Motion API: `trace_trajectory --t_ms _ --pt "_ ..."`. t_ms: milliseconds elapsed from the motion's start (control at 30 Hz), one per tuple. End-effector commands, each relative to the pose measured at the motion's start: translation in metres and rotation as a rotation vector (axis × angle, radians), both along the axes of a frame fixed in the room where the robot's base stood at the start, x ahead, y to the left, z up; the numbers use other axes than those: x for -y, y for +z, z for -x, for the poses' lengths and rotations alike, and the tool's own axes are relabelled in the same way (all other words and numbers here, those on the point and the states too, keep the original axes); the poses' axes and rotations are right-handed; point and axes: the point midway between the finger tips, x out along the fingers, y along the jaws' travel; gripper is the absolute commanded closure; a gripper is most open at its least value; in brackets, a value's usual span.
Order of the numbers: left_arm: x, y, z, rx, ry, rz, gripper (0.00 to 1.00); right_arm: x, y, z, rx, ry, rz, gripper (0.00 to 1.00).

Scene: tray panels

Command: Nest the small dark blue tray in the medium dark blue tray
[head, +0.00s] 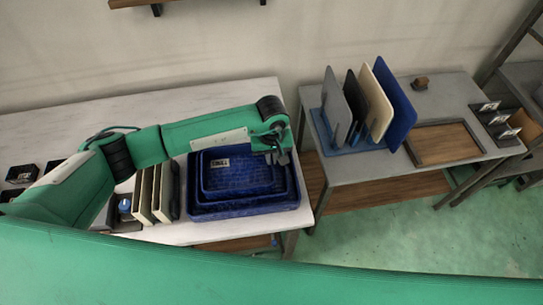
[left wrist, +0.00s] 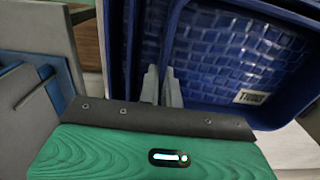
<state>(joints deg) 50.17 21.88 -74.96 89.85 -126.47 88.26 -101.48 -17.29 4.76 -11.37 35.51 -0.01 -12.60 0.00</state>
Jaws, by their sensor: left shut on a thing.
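The small dark blue tray (head: 235,178), with a white label inside its far wall, sits within the outline of the medium dark blue tray (head: 244,205). I cannot tell whether it rests fully on the medium tray's floor. My left gripper (head: 282,157) is shut on the small tray's rim at its far right. In the left wrist view the fingers (left wrist: 162,86) pinch that rim, and the small tray's woven-pattern floor (left wrist: 225,50) and label show. My right gripper is not in view.
A larger blue tray (head: 250,214) surrounds both on the white table (head: 60,122). Upright panels (head: 155,192) stand close left of the trays. A grey table (head: 375,165) at the right holds a rack of boards (head: 384,100) and a wood-floored tray (head: 443,143). A gap separates the tables.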

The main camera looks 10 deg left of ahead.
Motion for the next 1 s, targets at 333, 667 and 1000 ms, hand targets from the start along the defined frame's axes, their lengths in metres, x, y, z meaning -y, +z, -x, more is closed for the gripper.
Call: trace_trajectory --t_ms 333,667,1000 --pt "0.000 0.001 0.000 0.000 0.000 0.000 0.93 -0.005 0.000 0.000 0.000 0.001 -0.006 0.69" --pt "0.000 0.001 0.000 0.000 0.000 0.000 0.69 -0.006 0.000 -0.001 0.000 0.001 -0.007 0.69" --pt "0.000 0.016 -0.001 0.002 0.000 -0.001 0.69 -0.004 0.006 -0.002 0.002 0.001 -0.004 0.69"
